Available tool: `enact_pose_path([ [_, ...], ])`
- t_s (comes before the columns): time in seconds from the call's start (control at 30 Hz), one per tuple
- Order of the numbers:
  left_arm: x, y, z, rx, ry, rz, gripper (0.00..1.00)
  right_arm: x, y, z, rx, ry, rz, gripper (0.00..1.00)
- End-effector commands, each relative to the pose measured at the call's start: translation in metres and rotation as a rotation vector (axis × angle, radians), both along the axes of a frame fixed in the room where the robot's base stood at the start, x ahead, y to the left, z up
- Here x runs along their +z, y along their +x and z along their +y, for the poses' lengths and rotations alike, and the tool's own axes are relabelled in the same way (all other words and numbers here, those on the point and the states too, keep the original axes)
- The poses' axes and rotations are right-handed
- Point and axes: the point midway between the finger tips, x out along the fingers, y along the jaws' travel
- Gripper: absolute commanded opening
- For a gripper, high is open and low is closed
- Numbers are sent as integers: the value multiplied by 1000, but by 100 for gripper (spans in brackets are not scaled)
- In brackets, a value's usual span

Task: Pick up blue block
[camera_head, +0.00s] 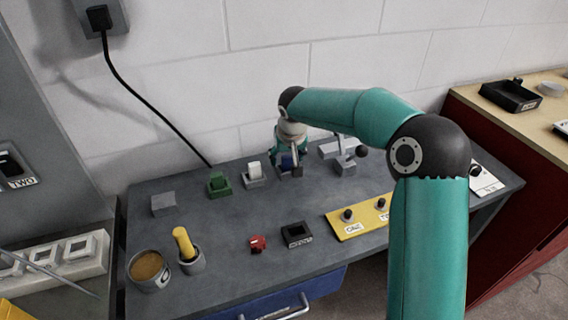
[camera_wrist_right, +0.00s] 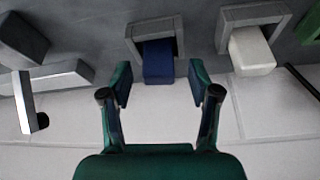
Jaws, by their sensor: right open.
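The blue block (camera_wrist_right: 158,63) sits in a grey square holder (camera_wrist_right: 135,42) in the right wrist view. In the head view my right gripper (camera_head: 291,163) is over the back of the grey table and mostly hides the block and its holder. In the right wrist view my right gripper (camera_wrist_right: 161,86) is open and empty. Its two fingertips are on either side of the blue block's near end, with a gap on each side. I cannot tell whether they are level with it. My left gripper is not in view.
A white block (camera_head: 254,169) in a grey holder and a green block (camera_head: 218,181) stand left of the gripper. A grey fixture (camera_head: 345,163) is close on the right. The wall (camera_head: 260,100) is behind. A yellow panel (camera_head: 360,217) lies nearer the front.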

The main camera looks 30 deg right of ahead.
Motion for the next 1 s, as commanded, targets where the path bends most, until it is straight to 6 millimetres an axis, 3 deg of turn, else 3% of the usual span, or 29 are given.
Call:
enact_pose_path([
  [0.13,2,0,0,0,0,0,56,-11,4,-2,-2,1,0,61],
  [0.37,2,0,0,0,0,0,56,-11,4,-2,-2,0,-1,60],
  [0.73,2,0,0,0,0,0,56,-11,5,-2,-1,1,-1,0],
  [1.0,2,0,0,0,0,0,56,-10,5,-2,0,0,-1,0],
])
